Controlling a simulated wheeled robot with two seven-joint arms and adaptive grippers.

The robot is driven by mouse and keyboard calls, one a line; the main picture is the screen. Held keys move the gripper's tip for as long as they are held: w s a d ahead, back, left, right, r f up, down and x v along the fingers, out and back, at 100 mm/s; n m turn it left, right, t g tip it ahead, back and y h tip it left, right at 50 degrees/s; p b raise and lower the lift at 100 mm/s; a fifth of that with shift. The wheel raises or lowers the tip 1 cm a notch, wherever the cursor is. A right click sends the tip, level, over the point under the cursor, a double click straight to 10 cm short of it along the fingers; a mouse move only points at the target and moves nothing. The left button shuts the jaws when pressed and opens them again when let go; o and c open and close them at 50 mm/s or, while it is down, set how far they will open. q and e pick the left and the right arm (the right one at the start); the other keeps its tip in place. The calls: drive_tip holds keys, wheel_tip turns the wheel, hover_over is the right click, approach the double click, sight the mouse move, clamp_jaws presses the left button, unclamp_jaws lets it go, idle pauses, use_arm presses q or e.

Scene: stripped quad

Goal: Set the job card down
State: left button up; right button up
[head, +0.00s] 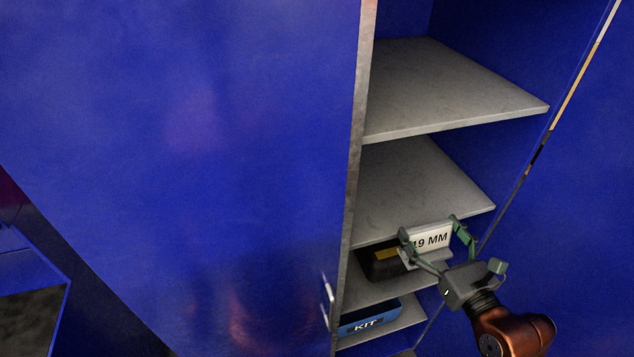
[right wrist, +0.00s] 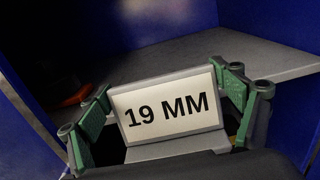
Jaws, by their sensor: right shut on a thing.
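The job card (head: 434,239) is a white plate in a grey frame, marked "19 MM". It also shows large and slightly tilted in the right wrist view (right wrist: 168,108). My right gripper (head: 430,229) is shut on the card, with one green finger at each side edge. It holds the card at the front of the lower part of the open blue cabinet, in front of a black bin (head: 377,265). Whether the card's lower edge touches anything is unclear. My left gripper is not in view.
The cabinet has several grey shelves; the upper shelf (head: 440,85) and middle shelf (head: 415,185) look bare. A blue "KIT" box (head: 366,323) stands on a lower shelf. A blue door panel (head: 180,150) fills the left. The wrist view shows an orange-red object (right wrist: 74,97) behind the card.

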drive_tip(key=shift+r, duration=0.6)
drive_tip(key=shift+d+r, duration=0.3)
drive_tip(key=shift+r, duration=0.15)
drive_tip(key=shift+w+r, duration=0.1)
drive_tip(key=shift+r, duration=0.3)
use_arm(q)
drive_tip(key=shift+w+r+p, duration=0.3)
use_arm(e)
drive_tip(key=shift+w+a+r, duration=0.25)
drive_tip(key=shift+w+r, duration=0.1)
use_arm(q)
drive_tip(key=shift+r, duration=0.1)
